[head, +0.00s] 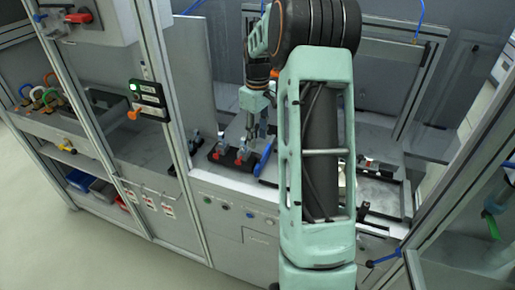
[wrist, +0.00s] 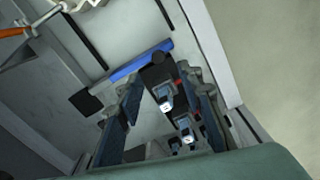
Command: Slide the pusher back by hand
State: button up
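A blue bar with dark ends, which looks like the pusher, lies on the machine's work surface in the head view (head: 264,158) and in the wrist view (wrist: 141,62). My gripper (head: 253,136) points down above the work surface, just left of the blue bar in the head view. In the wrist view my gripper (wrist: 163,80) has its two fingers spread apart. Small grey-white parts (wrist: 165,103) on a dark base show between the fingers. I cannot tell whether a finger touches the bar or the parts.
Red-and-black fixtures (head: 219,153) stand left of my gripper. A black-rimmed tray (head: 385,205) is on the right. Open floor (head: 40,230) lies at the lower left.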

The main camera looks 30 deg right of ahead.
jog(key=shift+r, duration=1.7)
